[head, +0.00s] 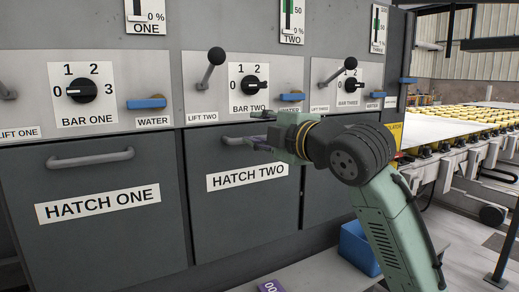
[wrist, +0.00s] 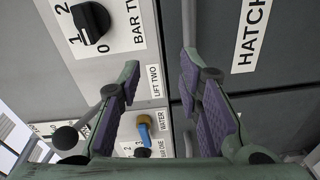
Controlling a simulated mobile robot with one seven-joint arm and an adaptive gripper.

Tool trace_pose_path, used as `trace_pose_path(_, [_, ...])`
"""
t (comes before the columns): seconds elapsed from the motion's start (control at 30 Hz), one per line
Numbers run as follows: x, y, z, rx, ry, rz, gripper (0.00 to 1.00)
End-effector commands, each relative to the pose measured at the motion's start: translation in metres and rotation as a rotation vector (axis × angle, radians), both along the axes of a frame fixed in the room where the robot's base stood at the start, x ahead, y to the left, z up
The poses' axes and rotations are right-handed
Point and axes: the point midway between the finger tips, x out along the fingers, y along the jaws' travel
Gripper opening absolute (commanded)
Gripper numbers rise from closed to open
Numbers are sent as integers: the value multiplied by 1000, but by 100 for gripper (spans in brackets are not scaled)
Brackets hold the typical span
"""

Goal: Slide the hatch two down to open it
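Hatch two (head: 235,218) is a dark grey panel in the middle of the head view, labelled HATCH TWO and flush with the front of the machine. Its grey bar handle (head: 232,141) runs across near the top of the panel. My gripper (head: 258,128) is at the right part of the handle and hides that end. In the wrist view, my gripper (wrist: 160,72) has its two purple-padded fingers apart, with nothing clearly held between them. The hatch two panel (wrist: 285,65) shows at the right there.
Hatch one (head: 95,180) with its handle (head: 90,157) is at the left. Above hatch two are a lift lever (head: 207,75), the bar two knob (head: 250,88) and a blue water lever (head: 291,97). A blue bin (head: 358,245) stands low at the right.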

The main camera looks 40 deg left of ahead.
Motion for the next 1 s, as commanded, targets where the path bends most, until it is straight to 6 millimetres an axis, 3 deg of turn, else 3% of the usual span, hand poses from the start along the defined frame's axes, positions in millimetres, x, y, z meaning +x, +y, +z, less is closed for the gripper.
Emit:
trace_pose_path(0.1, [19,-25,-14,-153,-46,-41,33])
trace_pose_path(0.27, [28,-29,-20,-219,-61,-47,33])
trace_pose_path(0.7, [56,42,-35,-215,-60,-47,33])
trace_pose_path(1.0, [65,62,-40,-212,-61,-48,33])
